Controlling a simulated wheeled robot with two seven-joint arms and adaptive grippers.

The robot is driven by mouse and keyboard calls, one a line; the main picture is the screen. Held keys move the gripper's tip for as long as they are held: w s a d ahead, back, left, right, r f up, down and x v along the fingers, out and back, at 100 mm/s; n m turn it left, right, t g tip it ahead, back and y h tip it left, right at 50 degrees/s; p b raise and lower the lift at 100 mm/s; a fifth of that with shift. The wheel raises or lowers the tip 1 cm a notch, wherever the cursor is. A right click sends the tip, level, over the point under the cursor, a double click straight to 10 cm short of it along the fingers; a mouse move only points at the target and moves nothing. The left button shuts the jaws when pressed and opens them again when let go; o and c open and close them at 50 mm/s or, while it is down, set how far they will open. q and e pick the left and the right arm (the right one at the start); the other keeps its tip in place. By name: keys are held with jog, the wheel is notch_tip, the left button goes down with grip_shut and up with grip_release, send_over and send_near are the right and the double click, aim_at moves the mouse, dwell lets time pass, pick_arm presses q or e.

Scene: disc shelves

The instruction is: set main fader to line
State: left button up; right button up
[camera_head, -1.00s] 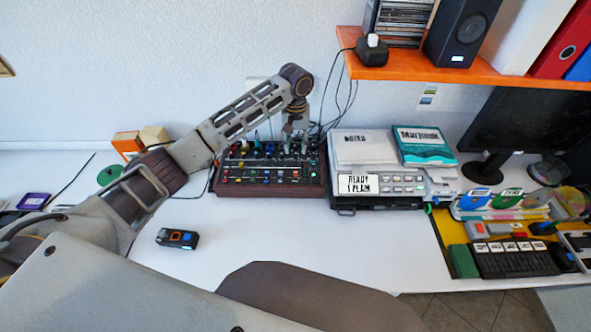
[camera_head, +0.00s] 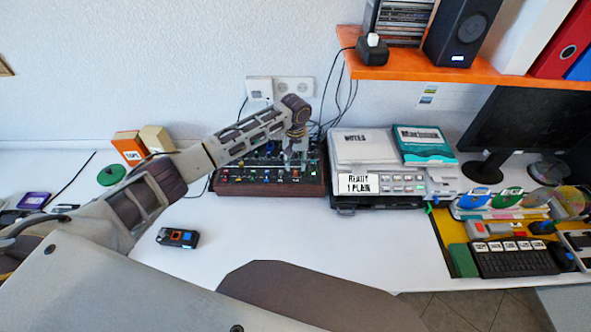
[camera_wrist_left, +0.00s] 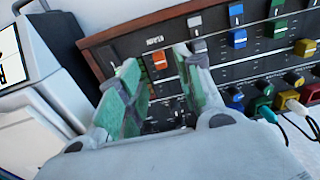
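The mixer (camera_head: 262,189) is a dark panel with a brown wooden front, many coloured knobs and a row of fader caps. In the left wrist view, an orange fader cap (camera_wrist_left: 160,61) sits near one end of the panel (camera_wrist_left: 130,42), beside small lettering I cannot read. My left gripper (camera_head: 296,165) is over the right end of the mixer. In the left wrist view its green-padded fingers (camera_wrist_left: 160,72) are apart, with the orange cap showing in the gap, not gripped. I cannot tell whether a finger touches the panel. My right gripper is not in view.
A player with a display (camera_head: 362,184) stands close right of the mixer, with notes on top. An orange shelf (camera_head: 440,72) hangs above right. Cables (camera_wrist_left: 292,135) are plugged into the mixer. A small dark device (camera_head: 177,238) lies front left; the table around it is clear.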

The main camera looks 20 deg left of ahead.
aim_at(296, 172)
pick_arm(q)
jog(key=shift+f, duration=2.3)
jog(key=shift+c, duration=0.4)
grip_shut()
